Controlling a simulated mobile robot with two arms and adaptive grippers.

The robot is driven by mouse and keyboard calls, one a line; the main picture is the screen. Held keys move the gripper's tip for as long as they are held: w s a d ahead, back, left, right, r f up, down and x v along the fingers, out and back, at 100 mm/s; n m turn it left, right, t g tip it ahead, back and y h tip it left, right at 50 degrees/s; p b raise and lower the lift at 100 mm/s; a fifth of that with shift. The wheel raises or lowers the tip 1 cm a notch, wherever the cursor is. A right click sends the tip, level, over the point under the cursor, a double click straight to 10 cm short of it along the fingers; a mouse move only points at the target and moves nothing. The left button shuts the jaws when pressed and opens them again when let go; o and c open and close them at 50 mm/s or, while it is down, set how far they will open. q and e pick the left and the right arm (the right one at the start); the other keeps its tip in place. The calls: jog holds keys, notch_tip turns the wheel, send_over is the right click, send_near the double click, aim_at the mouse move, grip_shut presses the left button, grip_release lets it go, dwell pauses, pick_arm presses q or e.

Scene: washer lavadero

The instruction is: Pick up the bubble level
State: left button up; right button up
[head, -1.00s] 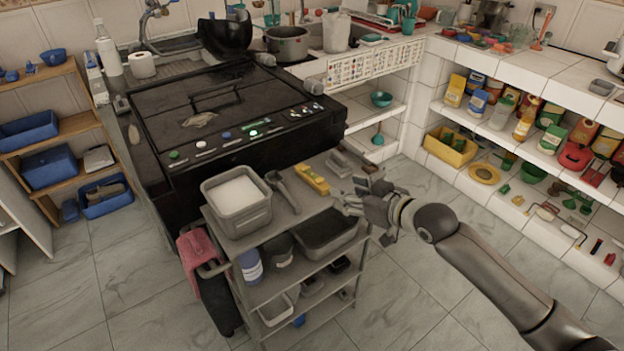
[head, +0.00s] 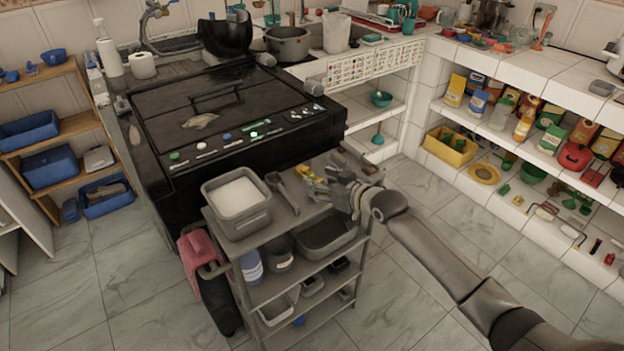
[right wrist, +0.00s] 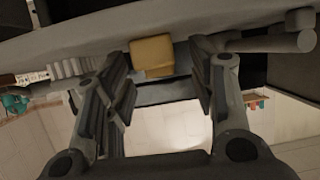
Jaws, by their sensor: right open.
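The yellow bubble level (head: 308,174) lies on the top shelf of the grey cart, partly hidden by my right gripper (head: 325,185) in the head view. In the right wrist view one end of the yellow level (right wrist: 152,55) shows between and beyond the fingers. My right gripper (right wrist: 160,88) is open, with its two fingers spread to either side of the level's end. I cannot tell whether a finger touches it. My left gripper is not in view.
The cart top (head: 268,232) also holds a grey bin of white powder (head: 237,205) and a grey tool (head: 283,190) left of the level. Other grey items (head: 350,163) lie behind my gripper. A black machine (head: 205,110) stands close behind the cart. Tiled floor is free at right.

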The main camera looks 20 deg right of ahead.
jog(key=shift+c, duration=0.3)
jog(key=c, duration=0.9)
jog(key=shift+c, duration=0.8)
jog(key=shift+r, duration=0.1)
